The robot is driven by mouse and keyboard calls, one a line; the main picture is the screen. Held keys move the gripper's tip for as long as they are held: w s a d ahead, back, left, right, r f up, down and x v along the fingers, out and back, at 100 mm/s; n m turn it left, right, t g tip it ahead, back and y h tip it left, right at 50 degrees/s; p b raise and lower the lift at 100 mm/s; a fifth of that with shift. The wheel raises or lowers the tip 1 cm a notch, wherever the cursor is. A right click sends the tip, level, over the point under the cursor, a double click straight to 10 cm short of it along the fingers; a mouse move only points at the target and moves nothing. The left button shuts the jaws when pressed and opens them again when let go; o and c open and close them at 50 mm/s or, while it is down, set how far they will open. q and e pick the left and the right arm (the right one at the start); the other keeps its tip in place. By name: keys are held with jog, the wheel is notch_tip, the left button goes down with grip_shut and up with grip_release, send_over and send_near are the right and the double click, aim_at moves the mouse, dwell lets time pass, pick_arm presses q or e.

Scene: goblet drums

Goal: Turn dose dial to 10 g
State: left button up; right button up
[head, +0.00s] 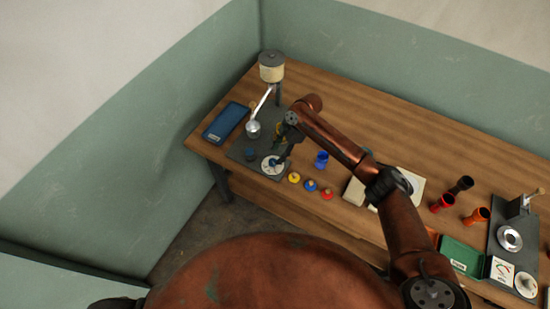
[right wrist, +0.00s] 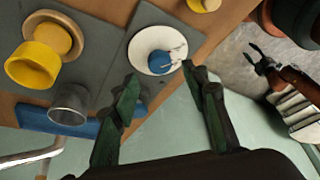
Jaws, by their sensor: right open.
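A round white dial (head: 267,168) with a blue knob sits at the front of the dark base plate of the left machine. In the right wrist view the dial (right wrist: 145,67) and its blue knob (right wrist: 159,61) show just past my fingertips. My right gripper (head: 281,159) is over the dial in the head view. Its two fingers (right wrist: 160,73) are apart, with the knob in line with the gap; I cannot tell if they touch it. The dial's marks are too small to read. My left gripper (right wrist: 262,60) shows away at the right of the wrist view, fingers apart.
The left machine has a hopper (head: 271,66) and a metal cup (head: 253,127). A blue box (head: 226,120) lies beside it. Yellow, blue and red tokens (head: 310,185) lie right of the dial; a blue cup (head: 321,159) stands behind. A second machine (head: 510,238) stands far right.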

jog(key=v, duration=0.7)
jog(key=shift+r, duration=0.15)
